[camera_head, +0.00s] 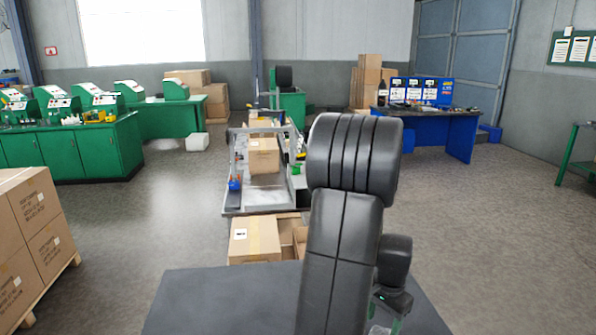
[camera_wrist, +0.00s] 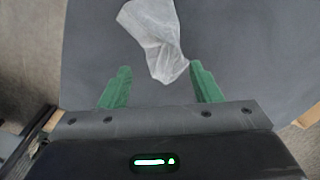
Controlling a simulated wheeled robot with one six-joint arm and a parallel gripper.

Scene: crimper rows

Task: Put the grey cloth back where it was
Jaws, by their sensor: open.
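The grey cloth (camera_wrist: 152,30) shows in the wrist view as a pale, crumpled, half see-through piece over a dark grey flat surface. Its narrow lower end reaches down between the green fingertips of my gripper (camera_wrist: 160,66), closer to the right one. The fingers are wide apart, with a gap on both sides of the cloth. The top of the cloth is cut off by the picture edge. In the head view my gripper (camera_head: 388,318) is low at the bottom, mostly hidden by my black arm. A small pale patch beside it may be the cloth.
Cardboard boxes (camera_head: 255,240) stand just beyond the dark surface. A metal bench (camera_head: 238,200) with a carton is behind them. Stacked cartons (camera_head: 35,225) are at left, green machine benches (camera_head: 75,150) further back, a blue workbench (camera_head: 455,135) at right. The floor between is open.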

